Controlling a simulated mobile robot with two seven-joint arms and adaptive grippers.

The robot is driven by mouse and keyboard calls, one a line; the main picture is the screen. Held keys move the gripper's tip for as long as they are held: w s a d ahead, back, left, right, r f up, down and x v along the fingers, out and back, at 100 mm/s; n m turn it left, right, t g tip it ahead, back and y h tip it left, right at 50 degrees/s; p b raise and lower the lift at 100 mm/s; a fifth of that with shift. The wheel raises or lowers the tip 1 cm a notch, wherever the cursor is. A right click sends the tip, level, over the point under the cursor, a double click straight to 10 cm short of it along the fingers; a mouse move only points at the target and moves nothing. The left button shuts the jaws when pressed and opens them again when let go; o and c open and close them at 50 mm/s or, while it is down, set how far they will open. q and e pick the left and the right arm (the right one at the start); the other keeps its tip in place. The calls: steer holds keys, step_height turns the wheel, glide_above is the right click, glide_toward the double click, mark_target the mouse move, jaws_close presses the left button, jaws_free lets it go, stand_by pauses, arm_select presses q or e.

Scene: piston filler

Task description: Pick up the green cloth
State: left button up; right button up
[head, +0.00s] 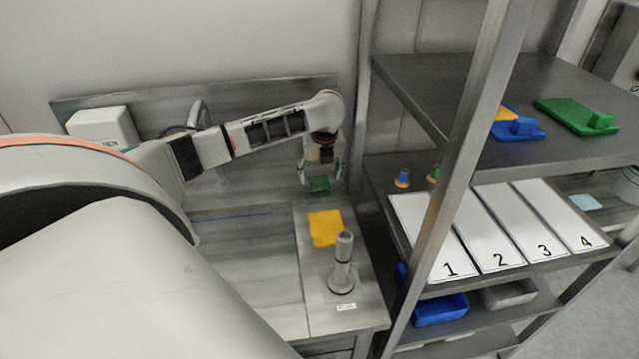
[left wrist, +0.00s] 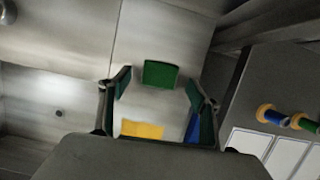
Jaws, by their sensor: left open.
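The green cloth (head: 318,184) is a small, folded-looking piece at the back of the metal bench, right by my left gripper (head: 321,172). In the left wrist view the green cloth (left wrist: 160,75) shows between and beyond the spread fingertips of my left gripper (left wrist: 159,86), with bare metal on both sides of it. The left gripper is open and points down at the cloth. I see no finger touching it, but the exact height gap is hard to tell. My right gripper is not in view.
A yellow cloth (head: 325,228) and an upright grey cylinder fitting (head: 342,262) are nearer on the bench. A metal shelf rack (head: 450,180) stands close on the right, with numbered white sheets (head: 497,228) and a blue bin (head: 440,308). A sink tap (head: 197,115) is behind my arm.

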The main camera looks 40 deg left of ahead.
mark_target(320, 180)
arm_select(q)
steer(key=shift+x, duration=1.05)
steer(key=c, duration=1.1)
steer(key=shift+r, duration=0.15)
step_height(320, 180, up, 20)
steer(key=shift+f, duration=0.1)
steer(key=shift+o, duration=0.6)
steer(key=shift+c, duration=0.6)
